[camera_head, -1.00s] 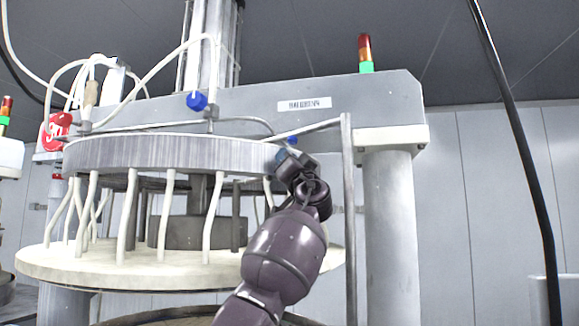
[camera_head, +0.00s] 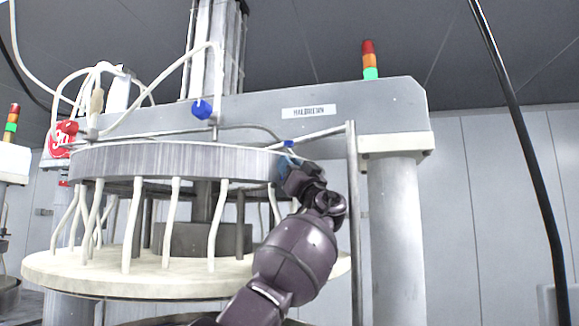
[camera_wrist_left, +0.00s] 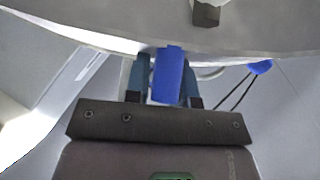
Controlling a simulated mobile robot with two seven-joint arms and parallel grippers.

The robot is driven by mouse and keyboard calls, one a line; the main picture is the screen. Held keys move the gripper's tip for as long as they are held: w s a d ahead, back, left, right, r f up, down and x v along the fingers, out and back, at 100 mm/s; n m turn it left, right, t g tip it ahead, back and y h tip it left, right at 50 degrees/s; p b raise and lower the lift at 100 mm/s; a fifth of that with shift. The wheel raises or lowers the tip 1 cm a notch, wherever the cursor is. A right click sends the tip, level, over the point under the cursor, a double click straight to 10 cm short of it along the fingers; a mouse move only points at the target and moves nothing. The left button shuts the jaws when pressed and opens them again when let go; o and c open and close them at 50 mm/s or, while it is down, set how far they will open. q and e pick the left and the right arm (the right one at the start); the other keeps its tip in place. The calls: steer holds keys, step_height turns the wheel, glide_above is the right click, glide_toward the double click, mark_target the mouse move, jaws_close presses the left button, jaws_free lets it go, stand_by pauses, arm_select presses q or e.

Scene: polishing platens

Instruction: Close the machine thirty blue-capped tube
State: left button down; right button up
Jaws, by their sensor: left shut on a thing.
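The machine has a grey ring (camera_head: 180,161) hung above a round cream plate (camera_head: 150,276), with pale tubes running down from the ring. My left gripper (camera_head: 287,166) is at the ring's right edge. In the left wrist view, its two blue-grey fingers (camera_wrist_left: 165,82) are shut on a blue cap (camera_wrist_left: 167,75), just below the ring's edge. A bit of blue (camera_head: 288,143) shows above the gripper in the head view. Another blue cap (camera_head: 201,109) is on the tubing above the ring. My right gripper is not in view.
A thin vertical metal post (camera_head: 354,220) stands just right of my gripper, and a thick column (camera_head: 393,235) is behind it. A black cable (camera_head: 515,130) hangs at the right. A signal light (camera_head: 370,60) tops the beam.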

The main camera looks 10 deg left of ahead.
arm_select(q)
steer(key=shift+f, duration=0.1)
steer(key=c, duration=1)
jaws_free()
steer(key=shift+o, duration=0.2)
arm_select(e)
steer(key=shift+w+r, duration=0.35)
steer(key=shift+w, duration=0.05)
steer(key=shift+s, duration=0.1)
